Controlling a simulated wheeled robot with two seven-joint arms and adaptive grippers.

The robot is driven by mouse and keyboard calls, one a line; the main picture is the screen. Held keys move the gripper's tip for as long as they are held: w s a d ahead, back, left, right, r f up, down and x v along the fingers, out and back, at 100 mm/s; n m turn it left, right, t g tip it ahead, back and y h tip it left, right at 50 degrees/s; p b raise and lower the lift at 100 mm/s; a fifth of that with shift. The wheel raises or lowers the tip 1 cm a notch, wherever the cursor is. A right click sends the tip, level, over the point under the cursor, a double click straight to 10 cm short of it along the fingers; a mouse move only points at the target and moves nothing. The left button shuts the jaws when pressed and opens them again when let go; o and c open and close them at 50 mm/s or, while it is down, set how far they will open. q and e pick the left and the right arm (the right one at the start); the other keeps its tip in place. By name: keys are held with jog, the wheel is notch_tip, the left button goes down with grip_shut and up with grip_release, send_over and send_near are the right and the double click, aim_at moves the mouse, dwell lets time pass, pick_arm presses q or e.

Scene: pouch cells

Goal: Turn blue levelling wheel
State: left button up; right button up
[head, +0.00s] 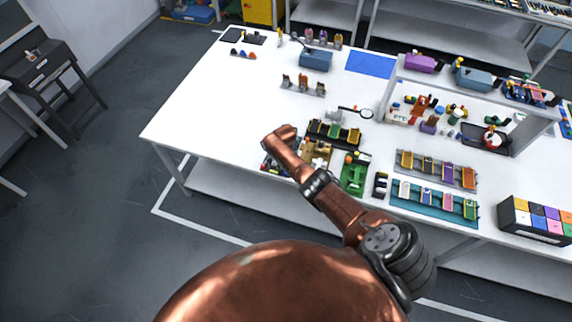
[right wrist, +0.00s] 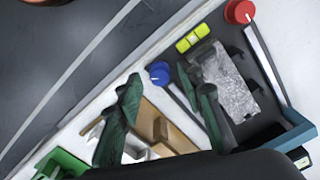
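The blue levelling wheel (right wrist: 159,73) is a small round knob in the right wrist view, at a corner of a dark-framed device (right wrist: 268,62) holding a grey speckled slab (right wrist: 226,80). My right gripper (right wrist: 164,84) has two dark green fingers, spread apart. The blue wheel appears between their tips, with nothing visibly gripped; whether they touch it I cannot tell. In the head view my copper right arm reaches over the front of the table and hides most of the gripper and device. My left gripper is not in view.
A red wheel (right wrist: 239,11) and a yellow-green level vial (right wrist: 193,38) sit on the same device. A tan wooden stand (right wrist: 165,132) is close beside the fingers. A green fixture (head: 354,174) and a dark rack (head: 333,134) stand near the arm.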

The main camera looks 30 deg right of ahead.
jog(key=shift+r, duration=3.75)
jog(key=shift+d, duration=0.1)
jog(key=shift+f, duration=0.1)
